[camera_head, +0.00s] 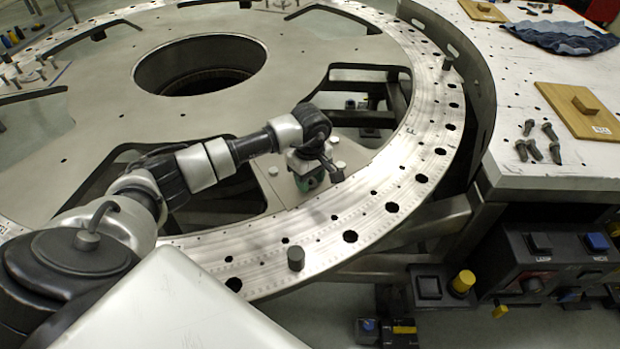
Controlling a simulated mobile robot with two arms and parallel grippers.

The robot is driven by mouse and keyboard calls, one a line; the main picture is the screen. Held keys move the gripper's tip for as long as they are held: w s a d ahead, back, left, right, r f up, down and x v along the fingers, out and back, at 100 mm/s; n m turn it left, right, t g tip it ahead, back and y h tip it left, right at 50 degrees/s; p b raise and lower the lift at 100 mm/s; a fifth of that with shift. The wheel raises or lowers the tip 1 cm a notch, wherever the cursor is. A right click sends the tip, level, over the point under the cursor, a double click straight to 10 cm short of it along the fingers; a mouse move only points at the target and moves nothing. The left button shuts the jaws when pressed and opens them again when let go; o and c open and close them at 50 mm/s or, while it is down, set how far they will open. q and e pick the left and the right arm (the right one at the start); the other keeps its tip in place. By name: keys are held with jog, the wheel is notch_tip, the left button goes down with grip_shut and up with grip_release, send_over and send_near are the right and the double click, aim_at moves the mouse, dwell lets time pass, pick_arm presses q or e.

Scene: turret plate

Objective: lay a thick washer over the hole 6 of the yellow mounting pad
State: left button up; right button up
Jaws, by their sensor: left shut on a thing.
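My left gripper (332,172) reaches in from the left over the inner edge of the ring-shaped metal plate (372,193). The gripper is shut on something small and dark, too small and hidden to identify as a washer. I cannot make out a yellow mounting pad or numbered holes. My right gripper is not in view.
A dark peg (295,258) stands on the ring's near side, another (447,62) at right. The ring has several open holes. The right table holds loose bolts (540,143), a wooden board (577,124) and blue cloth (562,38). A control box (555,262) sits below.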

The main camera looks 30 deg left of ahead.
pick_arm(q)
jog(key=shift+f, duration=0.1)
dwell(0.7)
jog(key=o, duration=1)
jog(key=shift+r+p, duration=1.8)
jog(key=shift+r, duration=1.75)
